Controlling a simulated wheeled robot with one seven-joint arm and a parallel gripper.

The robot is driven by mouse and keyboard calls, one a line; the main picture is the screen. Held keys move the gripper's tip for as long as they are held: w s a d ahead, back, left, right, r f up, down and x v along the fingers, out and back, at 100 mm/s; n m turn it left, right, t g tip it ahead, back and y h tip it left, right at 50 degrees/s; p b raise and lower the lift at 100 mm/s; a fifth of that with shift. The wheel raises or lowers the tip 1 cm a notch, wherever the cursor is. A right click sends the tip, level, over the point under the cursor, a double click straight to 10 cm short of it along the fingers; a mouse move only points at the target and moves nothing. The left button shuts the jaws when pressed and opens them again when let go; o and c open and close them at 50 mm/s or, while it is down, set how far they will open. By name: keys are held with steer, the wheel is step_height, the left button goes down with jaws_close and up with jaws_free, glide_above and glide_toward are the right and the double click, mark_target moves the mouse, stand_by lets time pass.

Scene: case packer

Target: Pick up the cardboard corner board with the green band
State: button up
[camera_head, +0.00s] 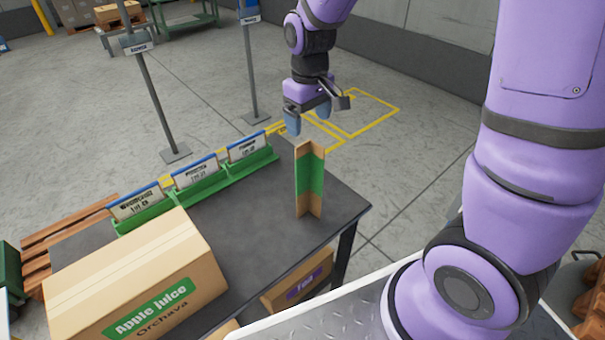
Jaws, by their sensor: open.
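The cardboard corner board (310,181) stands upright near the right end of the dark table. It is an L-shaped brown piece with a wide green band around its middle. My gripper (308,119) is open and empty, with its blue-grey fingertips pointing down. In the picture it appears just above and behind the board's top, apart from it; the exact distance cannot be told.
An Apple juice carton (136,281) fills the front left of the table (256,217). A green rack (205,188) with several labelled cards runs along the back edge. Signposts (157,100) stand behind. Tabletop around the board is clear.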

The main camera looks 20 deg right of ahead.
mark_target(309, 156)
step_height(309, 156, down, 11)
steer(key=w, duration=0.1)
steer(key=shift+a, duration=0.35)
stand_by(0.3)
steer(key=shift+w, duration=0.1)
steer(key=c, duration=0.9)
